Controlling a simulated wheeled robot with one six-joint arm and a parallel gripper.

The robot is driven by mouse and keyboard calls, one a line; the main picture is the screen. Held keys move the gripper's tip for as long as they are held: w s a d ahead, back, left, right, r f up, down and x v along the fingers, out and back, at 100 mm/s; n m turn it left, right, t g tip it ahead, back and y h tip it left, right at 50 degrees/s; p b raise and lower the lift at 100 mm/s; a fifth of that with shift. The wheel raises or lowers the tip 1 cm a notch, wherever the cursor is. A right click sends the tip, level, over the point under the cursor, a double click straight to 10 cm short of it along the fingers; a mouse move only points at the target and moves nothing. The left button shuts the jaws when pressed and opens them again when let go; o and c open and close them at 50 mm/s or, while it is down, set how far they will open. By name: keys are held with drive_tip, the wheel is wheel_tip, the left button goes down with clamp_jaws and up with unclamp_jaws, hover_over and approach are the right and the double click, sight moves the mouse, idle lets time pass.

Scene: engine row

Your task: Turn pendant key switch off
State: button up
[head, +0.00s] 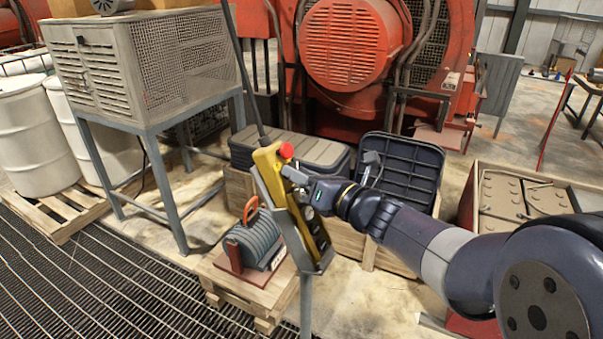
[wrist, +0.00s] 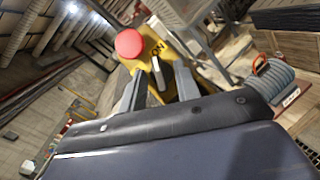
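The yellow pendant (head: 268,168) stands tilted on a grey post in the head view, with a red mushroom button (head: 286,150) at its top. In the wrist view the pendant (wrist: 181,62) carries the red button (wrist: 129,43) and a dark "ON" mark. A light grey key (wrist: 157,72) sticks out below the mark. My gripper (head: 293,177) is at the pendant's upper face, just below the button. In the wrist view my gripper (wrist: 160,74) is open, one finger on each side of the key, with gaps visible. The key is hidden in the head view.
A pallet with a grey ribbed part (head: 254,243) stands at the pendant's foot. An open black case (head: 400,165) is behind my arm. A grey vented cabinet (head: 130,65) and white drums (head: 35,135) are at left. A red engine (head: 350,45) is behind.

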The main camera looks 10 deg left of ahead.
clamp_jaws()
drive_tip(key=shift+f+n+b, duration=0.15)
drive_tip(key=shift+n+b, duration=0.15)
drive_tip(key=shift+b, duration=0.1)
drive_tip(key=shift+w+d+f+n+g+y+b, duration=0.1)
drive_tip(key=shift+n+g+y+b, duration=0.15)
drive_tip(key=shift+n+b, duration=0.35)
drive_tip(key=shift+f+n+g+y+b, duration=0.15)
drive_tip(key=shift+n+y+b, duration=0.1)
drive_tip(key=shift+n+b, duration=0.3)
drive_tip(key=n+g+y+b, duration=0.1)
drive_tip(key=n+b, duration=0.2)
drive_tip(key=shift+w+g, duration=0.1)
drive_tip(key=shift+g, duration=0.2)
drive_tip(key=n+g+b, duration=0.1)
drive_tip(key=n, duration=0.1)
drive_tip(key=n+g+y+b, duration=0.1)
drive_tip(key=n, duration=0.2)
drive_tip(key=shift+w+d+r+g, duration=0.1)
drive_tip(key=shift+r+g, duration=0.1)
drive_tip(key=shift+g, duration=0.1)
drive_tip(key=shift+w+r+n+g+b, duration=0.1)
drive_tip(key=shift+n+g+b, duration=0.2)
drive_tip(key=shift+n+g, duration=0.7)
drive_tip(key=shift+r+n+g+b, duration=0.1)
drive_tip(key=shift+n+g+b, duration=0.2)
drive_tip(key=shift+n, duration=1.35)
